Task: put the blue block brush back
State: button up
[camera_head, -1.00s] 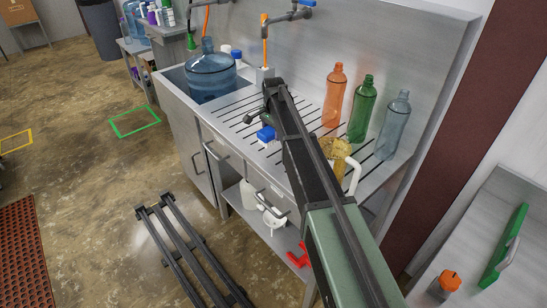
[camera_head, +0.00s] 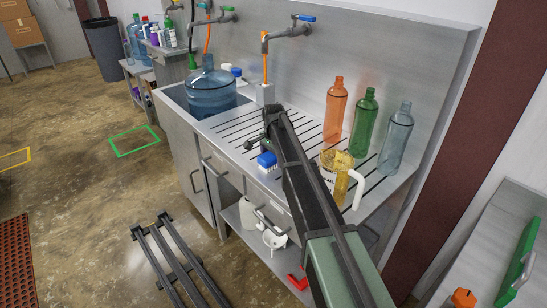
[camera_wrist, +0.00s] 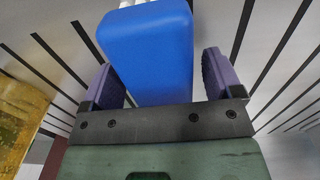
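The blue block brush (camera_head: 267,160) shows in the head view just left of my arm, over the front part of the slatted counter, with pale bristles on its lower side. In the wrist view the blue block (camera_wrist: 150,50) fills the space between the purple pads of my gripper (camera_wrist: 208,60). Its left side lies close against the left pad. A thin strip of background shows between the block and the right pad, so a firm hold is not clear. Whether the brush touches the counter is hidden by the angle.
An orange bottle (camera_head: 335,112), a green bottle (camera_head: 363,125) and a clear blue bottle (camera_head: 396,140) stand at the counter's back right. A yellow pitcher (camera_head: 338,185) is right of my arm. A large blue jug (camera_head: 211,97) sits at the left sink. Taps overhang the back.

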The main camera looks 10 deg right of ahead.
jog(key=shift+r, duration=0.1)
notch_tip(320, 180, up, 12)
jog(key=p, duration=1.3)
jog(key=s+f+n+b, duration=0.2)
jog(key=s+n, duration=1)
jog(key=s, duration=2.3)
jog(key=shift+s+b, duration=0.2)
jog(key=shift+b, duration=0.2)
